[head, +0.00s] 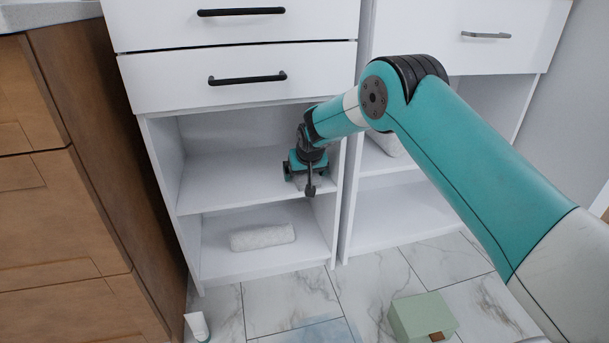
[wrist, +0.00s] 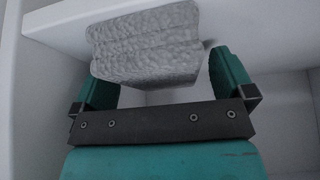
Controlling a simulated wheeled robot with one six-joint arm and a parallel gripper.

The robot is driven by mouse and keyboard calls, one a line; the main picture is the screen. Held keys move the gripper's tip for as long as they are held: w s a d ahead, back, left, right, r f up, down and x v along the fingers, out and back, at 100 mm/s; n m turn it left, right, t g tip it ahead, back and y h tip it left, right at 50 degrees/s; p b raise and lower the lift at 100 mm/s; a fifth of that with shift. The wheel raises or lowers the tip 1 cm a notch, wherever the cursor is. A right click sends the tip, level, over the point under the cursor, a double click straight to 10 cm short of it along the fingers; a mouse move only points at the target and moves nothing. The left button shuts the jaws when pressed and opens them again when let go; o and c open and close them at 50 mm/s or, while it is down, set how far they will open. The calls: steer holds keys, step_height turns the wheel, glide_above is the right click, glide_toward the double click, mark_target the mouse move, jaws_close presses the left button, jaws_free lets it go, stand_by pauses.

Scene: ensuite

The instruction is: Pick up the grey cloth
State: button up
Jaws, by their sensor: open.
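A grey folded cloth (wrist: 145,45) with a rough, towel-like surface fills the upper middle of the wrist view. It lies on a white shelf board. My gripper (wrist: 165,75) is open, with one teal finger near each side of the cloth. The left finger is close to the cloth's lower left edge, and a gap shows at the right finger. I cannot tell if either touches it. In the head view my gripper (head: 303,182) is at the front of the middle shelf of the left cabinet. It mostly hides the cloth there.
A light rolled towel (head: 262,236) lies on the bottom shelf. The right cabinet holds another pale item (head: 388,143), partly behind my arm. A white tube (head: 197,327) and a green box (head: 422,316) are on the marble floor. Closed drawers (head: 240,78) sit above the shelf opening.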

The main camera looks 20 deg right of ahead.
steer(key=c, duration=0.9)
steer(key=shift+c, duration=0.2)
steer(key=shift+r, duration=0.15)
steer(key=r+p, duration=0.1)
steer(key=r, duration=0.1)
steer(key=s+r+p, duration=0.1)
steer(key=r+p, duration=0.1)
steer(key=s+p, duration=0.5)
steer(key=s, duration=1.2)
steer(key=shift+f, duration=0.15)
